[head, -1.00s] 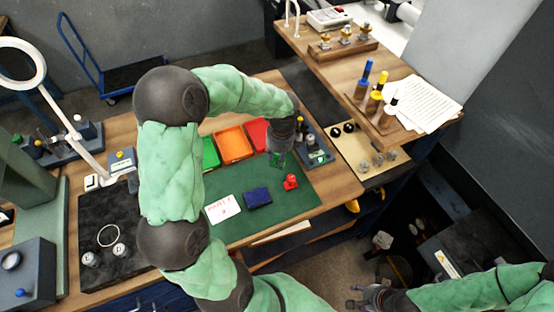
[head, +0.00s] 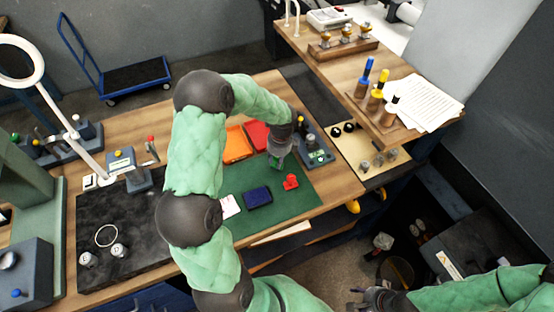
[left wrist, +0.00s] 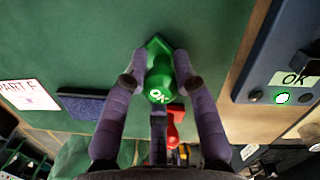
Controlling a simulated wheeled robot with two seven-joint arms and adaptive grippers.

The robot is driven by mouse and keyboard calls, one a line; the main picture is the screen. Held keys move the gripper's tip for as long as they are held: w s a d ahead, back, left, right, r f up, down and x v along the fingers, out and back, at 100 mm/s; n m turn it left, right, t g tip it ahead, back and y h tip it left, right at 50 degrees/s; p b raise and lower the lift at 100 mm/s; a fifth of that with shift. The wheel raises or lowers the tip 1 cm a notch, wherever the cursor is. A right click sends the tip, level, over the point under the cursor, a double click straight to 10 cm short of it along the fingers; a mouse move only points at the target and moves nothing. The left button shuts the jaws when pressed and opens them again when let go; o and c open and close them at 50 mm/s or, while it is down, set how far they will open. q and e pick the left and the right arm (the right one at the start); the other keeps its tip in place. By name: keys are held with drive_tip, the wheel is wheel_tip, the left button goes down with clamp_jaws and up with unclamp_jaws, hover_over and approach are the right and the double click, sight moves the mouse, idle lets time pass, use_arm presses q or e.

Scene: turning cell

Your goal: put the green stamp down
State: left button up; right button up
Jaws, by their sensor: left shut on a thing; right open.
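My left gripper (left wrist: 160,85) is shut on the green stamp (left wrist: 160,78), which has "OK" on its round top. The stamp stands over the green mat (left wrist: 60,35); whether its base touches the mat I cannot tell. In the head view my left gripper (head: 278,160) is at the mat's right side, behind the red stamp (head: 291,182), and the green stamp is hard to make out there. The red stamp also shows in the left wrist view (left wrist: 173,128). My right gripper (head: 375,298) is open at the bottom, away from the bench.
A dark blue ink pad (head: 257,197) and a white part card (head: 229,206) lie on the mat. Orange (head: 237,144) and red (head: 256,134) trays stand behind.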

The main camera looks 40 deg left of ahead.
use_arm(q)
drive_tip(key=o, duration=0.9)
drive_tip(key=shift+f, duration=0.1)
drive_tip(key=r, duration=0.4)
drive_tip(key=r+p, duration=0.1)
drive_tip(key=r, duration=0.3)
drive_tip(key=d+r, duration=0.1)
drive_tip(key=r, duration=0.3)
drive_tip(key=shift+w+r+p, duration=0.15)
drive_tip(key=shift+p, duration=0.15)
